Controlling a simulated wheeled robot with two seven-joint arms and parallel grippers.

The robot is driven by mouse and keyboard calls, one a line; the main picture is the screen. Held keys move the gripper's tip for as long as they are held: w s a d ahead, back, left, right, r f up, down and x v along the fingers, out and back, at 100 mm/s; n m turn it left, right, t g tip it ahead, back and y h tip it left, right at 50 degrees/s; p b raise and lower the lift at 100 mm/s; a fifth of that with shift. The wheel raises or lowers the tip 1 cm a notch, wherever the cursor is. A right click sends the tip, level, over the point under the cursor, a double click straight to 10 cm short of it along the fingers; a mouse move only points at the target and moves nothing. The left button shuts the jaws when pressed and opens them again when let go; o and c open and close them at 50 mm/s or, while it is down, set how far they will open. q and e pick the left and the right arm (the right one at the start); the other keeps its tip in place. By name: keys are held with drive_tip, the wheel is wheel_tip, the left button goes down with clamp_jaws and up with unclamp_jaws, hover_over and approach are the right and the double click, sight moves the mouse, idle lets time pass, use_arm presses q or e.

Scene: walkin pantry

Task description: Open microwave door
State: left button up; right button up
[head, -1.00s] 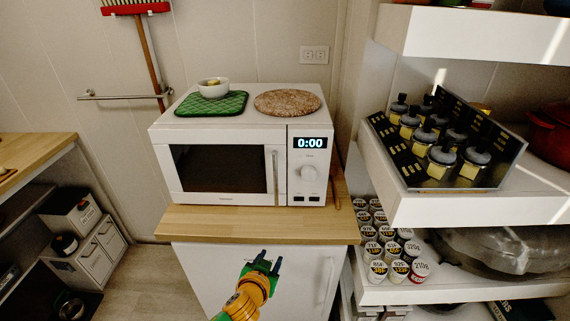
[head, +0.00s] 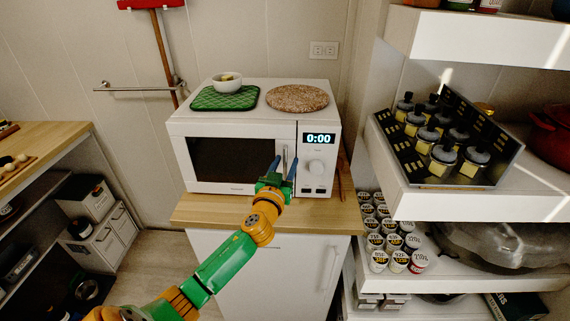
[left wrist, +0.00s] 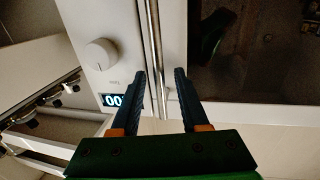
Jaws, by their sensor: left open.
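The white microwave (head: 240,120) stands on a wooden counter with its dark-windowed door (head: 234,160) shut. Its display reads 0:00. The vertical metal handle (head: 285,157) is on the right side of the door, and it also shows in the left wrist view (left wrist: 152,45). My left gripper (head: 281,168) is open at the lower part of the handle. In the left wrist view its two fingers (left wrist: 165,80) are on either side of the handle, which lies between them; whether they touch it I cannot tell. My right gripper is not in view.
A bowl (head: 228,82) on a green mat (head: 225,98) and a round cork mat (head: 297,98) lie on the microwave. Shelves with jars (head: 444,158) and cans (head: 398,262) stand close on the right. The counter front (head: 200,212) is clear.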

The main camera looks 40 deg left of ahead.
use_arm(q)
drive_tip(key=shift+w+f, duration=0.1)
clamp_jaws()
idle(1.2)
